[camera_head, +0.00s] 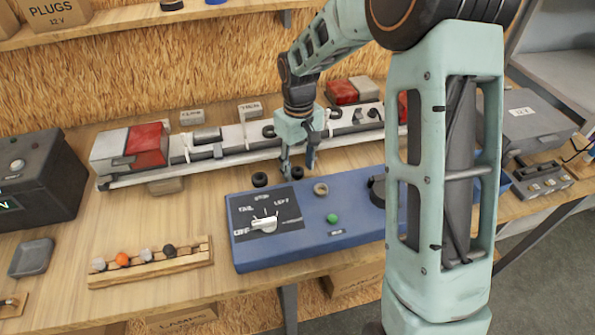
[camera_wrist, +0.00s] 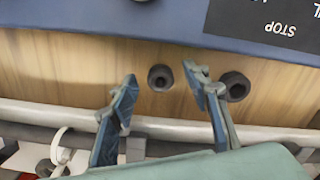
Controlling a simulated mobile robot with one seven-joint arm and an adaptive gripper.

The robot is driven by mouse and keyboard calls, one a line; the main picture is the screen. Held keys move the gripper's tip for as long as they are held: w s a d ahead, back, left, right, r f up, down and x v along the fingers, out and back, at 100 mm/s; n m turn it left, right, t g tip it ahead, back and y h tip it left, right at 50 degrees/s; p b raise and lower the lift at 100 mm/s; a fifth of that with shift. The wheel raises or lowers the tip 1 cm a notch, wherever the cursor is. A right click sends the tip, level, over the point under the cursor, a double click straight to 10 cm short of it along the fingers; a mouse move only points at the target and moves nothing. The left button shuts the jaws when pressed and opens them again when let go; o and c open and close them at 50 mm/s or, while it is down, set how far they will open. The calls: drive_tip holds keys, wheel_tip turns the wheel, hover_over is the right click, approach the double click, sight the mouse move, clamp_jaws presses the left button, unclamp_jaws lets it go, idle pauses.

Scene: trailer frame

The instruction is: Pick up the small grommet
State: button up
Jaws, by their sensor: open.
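The small grommet (camera_head: 297,173) is a dark ring on the wooden bench, between the blue test box and the white light bar. In the wrist view the small grommet (camera_wrist: 161,86) shows between and beyond my two fingertips. A larger dark grommet (camera_head: 260,180) lies to its left in the head view; in the wrist view this larger grommet (camera_wrist: 236,88) is just outside my right finger. My gripper (camera_head: 298,166) is open and empty, pointing down over the small grommet. It also shows in the wrist view (camera_wrist: 161,94). Contact cannot be told.
The blue box (camera_head: 300,245) with a dial is close in front, bearing a tan ring (camera_head: 321,189). The light bar (camera_head: 235,140) runs close behind. A wooden rack (camera_head: 150,270) with several small parts sits at front left.

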drive_tip(key=shift+f, duration=0.95)
drive_tip(key=shift+c, duration=0.3)
drive_tip(key=c, duration=0.8)
drive_tip(key=shift+r, duration=0.15)
